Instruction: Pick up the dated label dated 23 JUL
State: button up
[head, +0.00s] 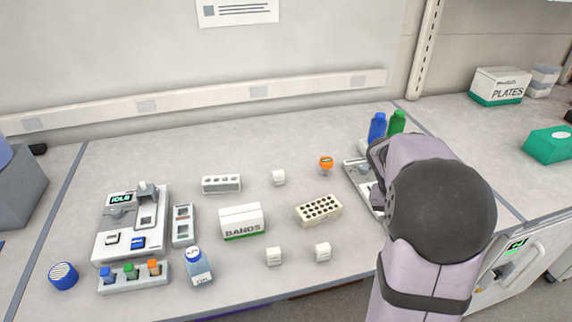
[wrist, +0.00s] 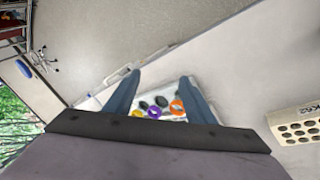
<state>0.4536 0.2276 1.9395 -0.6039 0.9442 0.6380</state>
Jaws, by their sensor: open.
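No date of 23 JUL can be read in either view. Three small white blocks with faint marks stand on the bench in the head view: one at the back (head: 278,177), one at the front (head: 274,256) and one to its right (head: 322,251). I cannot tell whether any is the dated label. My gripper (wrist: 159,76) is open in the wrist view, with nothing seen held between its blue fingers. Beyond the fingers lies a pale tray (wrist: 92,103) with purple, orange and yellow round items. In the head view my arm hides the gripper.
A perforated beige rack (head: 318,210) stands left of my arm and also shows in the wrist view (wrist: 300,118). The BANDS box (head: 241,221), a device reading IDLE (head: 125,245) and a blue bottle (head: 198,266) are farther left. Blue (head: 377,127) and green (head: 397,122) bottles stand behind my arm.

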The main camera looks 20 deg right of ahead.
aim_at(279, 173)
jog(key=w+a+n+t, duration=0.1)
jog(key=w+a, duration=0.2)
jog(key=w, duration=0.3)
jog(key=w+a+n+t+y, duration=0.1)
jog(key=w+a+n+t, duration=0.1)
jog(key=w, duration=0.4)
jog(key=w+a+n+t+y, duration=0.1)
jog(key=w+a, duration=0.4)
jog(key=shift+w+f+n+b, duration=0.2)
jog(key=shift+w+n+b, duration=0.1)
jog(key=shift+w+b, duration=0.1)
jog(key=w+a+n+t+y, duration=0.3)
jog(key=w+a+n+t, duration=0.1)
jog(key=w+a, duration=0.95)
jog(key=shift+w+a+f+p, duration=0.25)
jog(key=shift+w+f+p, duration=0.25)
jog(key=shift+f, duration=0.35)
jog(key=shift+w+a+f+p, duration=0.2)
jog(key=shift+w+f+p, duration=0.25)
jog(key=shift+f, duration=0.45)
jog(key=shift+w+a+f+p, duration=0.25)
jog(key=shift+w+f+p, duration=0.25)
jog(key=shift+f, duration=0.35)
jog(key=c, duration=1.1)
